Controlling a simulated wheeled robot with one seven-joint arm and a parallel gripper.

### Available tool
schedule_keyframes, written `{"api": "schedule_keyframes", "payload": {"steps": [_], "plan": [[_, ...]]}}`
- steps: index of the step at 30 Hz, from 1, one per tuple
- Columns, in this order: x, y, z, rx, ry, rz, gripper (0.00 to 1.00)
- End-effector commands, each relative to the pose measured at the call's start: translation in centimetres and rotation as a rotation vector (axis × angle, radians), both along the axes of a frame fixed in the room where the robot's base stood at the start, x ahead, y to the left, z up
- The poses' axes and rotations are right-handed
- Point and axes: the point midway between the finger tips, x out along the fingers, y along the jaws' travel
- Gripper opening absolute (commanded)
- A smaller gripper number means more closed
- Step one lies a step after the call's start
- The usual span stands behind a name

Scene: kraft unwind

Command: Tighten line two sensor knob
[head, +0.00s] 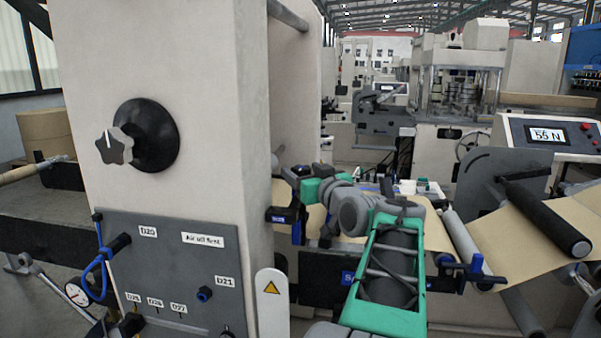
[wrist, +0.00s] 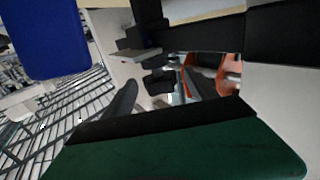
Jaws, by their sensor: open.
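No label that I can read marks a line two sensor knob, so I cannot tell which part it is. A blue and black bracket (head: 287,215) sits at the left edge of the brown paper web, beside the cream column. Another blue bracket (head: 466,274) is at the web's right side. My gripper (head: 300,172) is open, small and partly hidden by my arm, just above the left bracket. I see nothing held in it. The wrist view shows a large blue part (wrist: 42,38) close by at upper left and dark machine parts ahead.
A grey star knob (head: 115,147) on a black hub is on the cream column (head: 200,60) at left. At right are rollers (head: 545,218) and a display (head: 547,136) reading 55 N.

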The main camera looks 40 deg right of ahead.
Motion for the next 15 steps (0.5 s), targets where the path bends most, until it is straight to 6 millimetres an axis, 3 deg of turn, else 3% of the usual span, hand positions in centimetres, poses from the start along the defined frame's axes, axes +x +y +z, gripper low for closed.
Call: {"api": "schedule_keyframes", "payload": {"steps": [7,15], "plan": [[-4.9,1.2,-0.2,-0.001,0.0,-0.005,0.66],[-5.8,1.7,-0.1,0.0,0.0,0.001,0.66]]}}
